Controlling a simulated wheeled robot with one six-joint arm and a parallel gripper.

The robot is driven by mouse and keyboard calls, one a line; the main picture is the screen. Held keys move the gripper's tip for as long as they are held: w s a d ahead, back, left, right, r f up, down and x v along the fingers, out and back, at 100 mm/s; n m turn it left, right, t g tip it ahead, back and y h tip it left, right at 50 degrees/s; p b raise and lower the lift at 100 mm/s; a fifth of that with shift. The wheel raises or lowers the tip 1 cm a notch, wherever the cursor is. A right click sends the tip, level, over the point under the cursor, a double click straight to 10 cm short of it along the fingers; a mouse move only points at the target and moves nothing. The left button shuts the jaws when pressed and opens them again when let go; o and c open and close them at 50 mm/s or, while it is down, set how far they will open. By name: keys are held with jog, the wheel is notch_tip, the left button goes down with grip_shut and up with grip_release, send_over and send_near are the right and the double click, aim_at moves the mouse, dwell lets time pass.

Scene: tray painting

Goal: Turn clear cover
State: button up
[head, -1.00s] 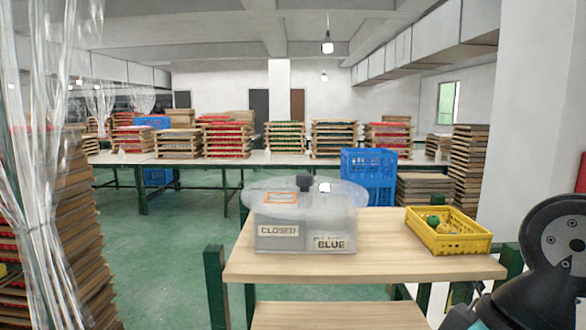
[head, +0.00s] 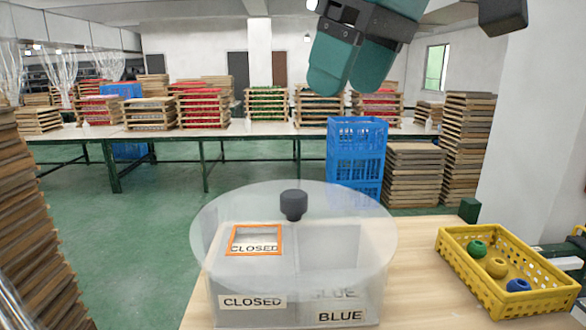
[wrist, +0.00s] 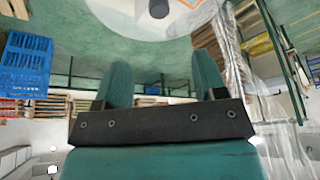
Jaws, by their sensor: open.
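The clear round cover (head: 345,225) lies flat on top of a grey box (head: 300,308) on the wooden table. A dark knob (head: 293,204) stands at the cover's middle, and an orange square frame (head: 256,240) sits at its left, over a "CLOSED" marking. The box front carries a "CLOSED" label at left and a "BLUE" label at right. My gripper (head: 328,80) is up above and behind the cover in the head view, apart from it. In the wrist view my gripper (wrist: 158,85) has two teal fingers spread with nothing between them; the knob (wrist: 159,8) shows at the top edge.
A yellow crate (head: 465,270) with green and blue round pieces stands right of the box on the table (head: 420,262). Blue crates (head: 355,150) and stacked trays (head: 412,175) stand behind. Green floor is open at left.

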send_near(293, 194)
jog(key=x, duration=0.9)
jog(key=shift+w+f, duration=0.1)
jog(key=shift+f, duration=0.05)
jog(key=shift+c, duration=0.4)
grip_shut()
